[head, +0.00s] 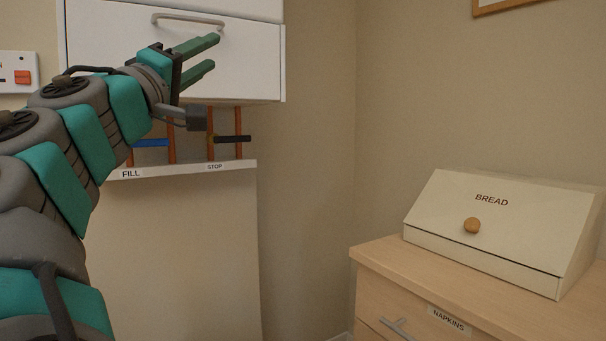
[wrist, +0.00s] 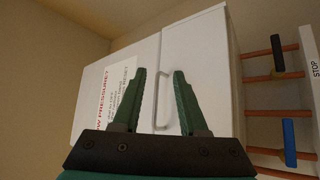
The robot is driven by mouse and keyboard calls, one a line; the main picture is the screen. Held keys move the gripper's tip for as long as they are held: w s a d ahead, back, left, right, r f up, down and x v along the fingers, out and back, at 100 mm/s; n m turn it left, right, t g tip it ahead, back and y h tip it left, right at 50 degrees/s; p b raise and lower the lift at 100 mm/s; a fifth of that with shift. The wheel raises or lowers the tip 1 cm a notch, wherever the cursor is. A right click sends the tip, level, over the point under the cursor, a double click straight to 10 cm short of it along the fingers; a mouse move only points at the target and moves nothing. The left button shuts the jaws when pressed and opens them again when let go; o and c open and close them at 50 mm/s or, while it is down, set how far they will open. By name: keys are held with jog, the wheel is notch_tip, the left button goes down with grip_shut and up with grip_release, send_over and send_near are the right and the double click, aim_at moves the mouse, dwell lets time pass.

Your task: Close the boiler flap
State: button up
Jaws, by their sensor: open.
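The boiler flap (head: 245,65) is the white lower front panel of the boiler, with a pale bar handle (head: 188,18) along its upper edge. In the wrist view, turned on its side, the flap (wrist: 198,75) is the right-hand panel and its handle (wrist: 158,105) shows between the fingers. My gripper (head: 215,52) is open and empty, in front of the flap and just below the handle in the head view. In the wrist view my gripper (wrist: 159,75) shows both fingers apart. Contact with the flap is not visible.
Copper pipes (head: 171,145) with a blue and a black lever hang below the boiler, above a ledge (head: 190,168) marked FILL and STOP. A cream bread box (head: 490,220) stands on a wooden cabinet (head: 385,260) at right. A switch (head: 20,75) is on the left wall.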

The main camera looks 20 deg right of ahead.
jog(key=s+a+f+m+g+h+b, duration=0.1)
jog(key=a+f+m+g+h+b, duration=0.3)
jog(key=f+m, duration=0.35)
jog(key=s+a+f+m+g+h+b, duration=0.1)
jog(key=s+f+m+g+h+b, duration=0.15)
jog(key=f+m+h+b, duration=0.4)
jog(key=w+d+f+g+y+p, duration=0.1)
jog(key=d+f+g+y+p, duration=0.1)
jog(key=d, duration=0.7)
jog(key=w+d+f+n+g+y+p, duration=0.1)
jog(key=w+d+f+g+y, duration=0.1)
jog(key=d, duration=0.8)
jog(key=shift+w+g+y+p, duration=0.3)
jog(key=shift+g+y+p, duration=0.05)
jog(key=shift+p, duration=0.05)
jog(key=shift+r, duration=0.1)
